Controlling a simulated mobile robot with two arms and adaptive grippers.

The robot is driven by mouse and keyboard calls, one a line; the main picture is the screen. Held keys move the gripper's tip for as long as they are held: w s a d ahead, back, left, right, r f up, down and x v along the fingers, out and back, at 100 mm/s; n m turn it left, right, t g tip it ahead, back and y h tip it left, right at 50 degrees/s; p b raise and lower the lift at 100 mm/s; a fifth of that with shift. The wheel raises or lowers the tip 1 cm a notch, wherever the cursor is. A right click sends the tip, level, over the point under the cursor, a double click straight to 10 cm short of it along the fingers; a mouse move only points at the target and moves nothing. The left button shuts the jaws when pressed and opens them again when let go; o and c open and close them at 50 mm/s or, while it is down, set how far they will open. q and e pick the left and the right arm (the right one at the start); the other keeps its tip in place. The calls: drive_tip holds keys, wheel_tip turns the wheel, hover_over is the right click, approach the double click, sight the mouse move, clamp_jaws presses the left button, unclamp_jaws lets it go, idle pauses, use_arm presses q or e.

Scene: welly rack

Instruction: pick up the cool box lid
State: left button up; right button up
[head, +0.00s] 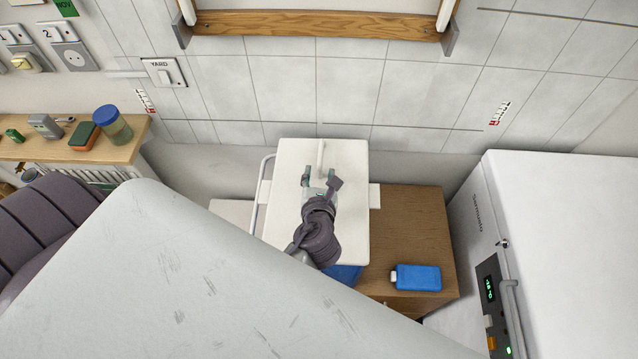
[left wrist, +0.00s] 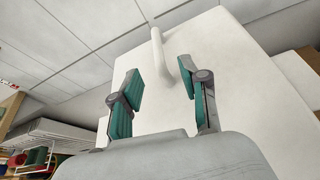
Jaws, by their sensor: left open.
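The cool box lid (head: 345,215) is a white slab with a raised bar handle (head: 320,156) near its far edge. It lies on the cool box, whose blue body (head: 343,273) shows below its near edge. My left gripper (head: 321,177) is over the lid, with its fingers pointing towards the handle. In the left wrist view the open gripper (left wrist: 160,82) has one finger on each side of the handle's line, and the white handle (left wrist: 158,55) stands ahead between them. The fingers look apart from the handle. My right gripper is not in view.
A wooden cabinet (head: 425,215) carries a blue ice pack (head: 417,278) right of the cool box. A white freezer (head: 570,230) stands at the right. A shelf (head: 60,150) with a blue-lidded jar (head: 112,125) is at the left. A tiled wall (head: 420,95) closes the back.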

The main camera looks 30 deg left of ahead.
sight(320, 167)
use_arm(q)
drive_tip(key=shift+x, duration=2)
drive_tip(key=shift+s, duration=0.1)
clamp_jaws()
drive_tip(key=shift+d+r, duration=0.1)
